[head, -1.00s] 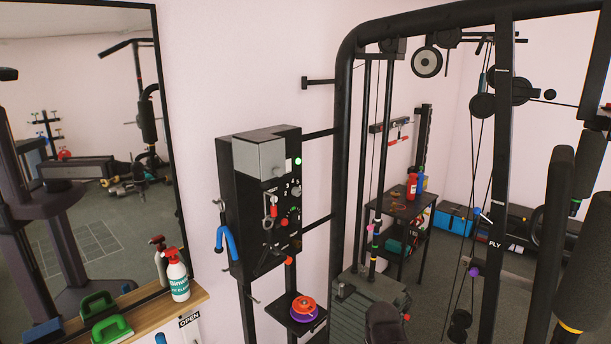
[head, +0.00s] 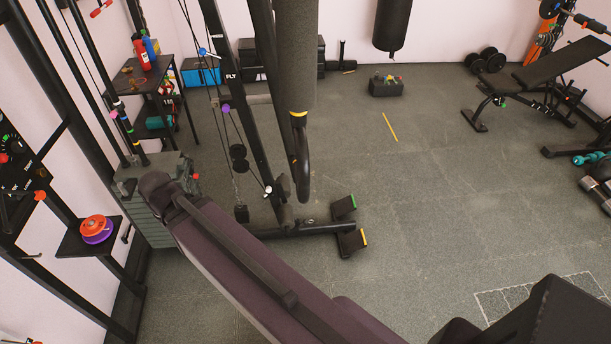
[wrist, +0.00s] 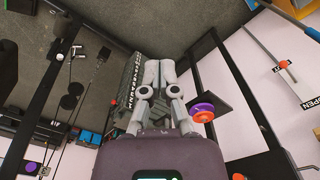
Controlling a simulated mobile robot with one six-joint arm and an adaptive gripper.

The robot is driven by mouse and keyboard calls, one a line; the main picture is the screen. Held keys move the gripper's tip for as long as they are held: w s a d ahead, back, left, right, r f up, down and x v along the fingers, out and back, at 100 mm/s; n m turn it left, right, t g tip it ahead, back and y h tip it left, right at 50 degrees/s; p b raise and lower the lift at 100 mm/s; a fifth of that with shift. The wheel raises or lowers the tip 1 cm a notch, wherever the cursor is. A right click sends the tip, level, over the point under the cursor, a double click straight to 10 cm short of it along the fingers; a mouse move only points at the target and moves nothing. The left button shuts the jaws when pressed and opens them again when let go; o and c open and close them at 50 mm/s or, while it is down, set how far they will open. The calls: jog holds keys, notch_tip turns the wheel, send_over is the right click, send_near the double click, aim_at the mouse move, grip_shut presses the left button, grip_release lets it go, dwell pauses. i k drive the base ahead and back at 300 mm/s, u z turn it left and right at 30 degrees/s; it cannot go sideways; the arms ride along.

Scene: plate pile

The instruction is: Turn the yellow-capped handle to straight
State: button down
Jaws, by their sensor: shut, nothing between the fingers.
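A dark curved handle (head: 302,160) with a yellow band (head: 299,114) at its top hangs below a grey padded roller in the head view. I cannot tell which of these the task names. My gripper (wrist: 157,68) shows in the wrist view with its grey fingers shut and empty. It is apart from the yellow-marked parts, which I cannot make out in that view.
A weight stack (head: 150,205) and a small shelf with an orange and purple disc (head: 97,228) are at left. A black bench (head: 548,75) stands at right. The middle floor (head: 420,190) is clear.

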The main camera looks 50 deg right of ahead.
aim_at(300, 165)
jog(key=z, duration=0.2)
jog(key=k, duration=1.25)
jog(key=z, duration=0.1)
